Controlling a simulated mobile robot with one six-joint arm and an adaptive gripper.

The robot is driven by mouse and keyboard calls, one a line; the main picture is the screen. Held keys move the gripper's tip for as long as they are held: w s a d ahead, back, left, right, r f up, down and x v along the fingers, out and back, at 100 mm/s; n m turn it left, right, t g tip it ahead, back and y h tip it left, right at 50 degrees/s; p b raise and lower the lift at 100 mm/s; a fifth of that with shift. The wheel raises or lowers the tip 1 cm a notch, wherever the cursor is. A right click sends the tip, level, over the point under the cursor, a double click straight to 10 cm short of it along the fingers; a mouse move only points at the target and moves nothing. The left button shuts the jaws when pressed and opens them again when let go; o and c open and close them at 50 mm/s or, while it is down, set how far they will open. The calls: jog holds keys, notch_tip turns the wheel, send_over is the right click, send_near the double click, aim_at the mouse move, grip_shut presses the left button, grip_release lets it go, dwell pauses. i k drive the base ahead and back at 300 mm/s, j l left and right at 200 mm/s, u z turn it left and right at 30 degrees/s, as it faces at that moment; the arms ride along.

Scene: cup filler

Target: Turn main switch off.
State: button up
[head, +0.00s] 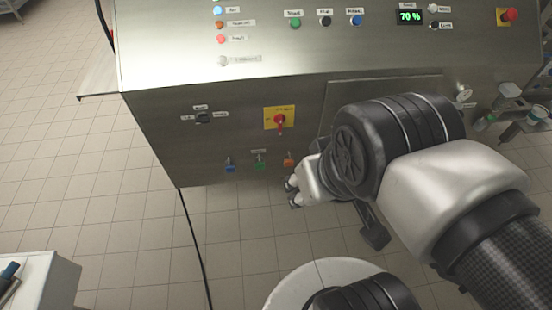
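The main switch looks to be the red rotary knob (280,120) on a yellow plate (270,122), on the front of the steel machine cabinet. Its red grip looks roughly upright, with its lower end pointing down. The lettering on the plate is too small to read. My gripper (291,192) is below the switch in the picture and apart from it. Its dark fingertips point left, and no object shows between them. The gap between the fingers is too small in the picture to judge.
A black selector (203,118) sits left of the switch. Blue (230,167), green (261,163) and orange (288,161) padlock-like items hang below. Push buttons, a green display (409,17) and a red emergency stop (510,14) are on the upper panel. A white table (55,285) stands lower left.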

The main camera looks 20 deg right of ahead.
aim_at(280, 125)
jog(key=i+l, duration=0.15)
jog(key=l, duration=0.25)
jog(key=i+l+z, duration=0.1)
jog(key=l, duration=0.25)
jog(key=i+l, duration=0.15)
jog(key=l, duration=0.2)
jog(key=i+l, duration=0.15)
jog(key=l, duration=0.25)
jog(key=z, duration=0.05)
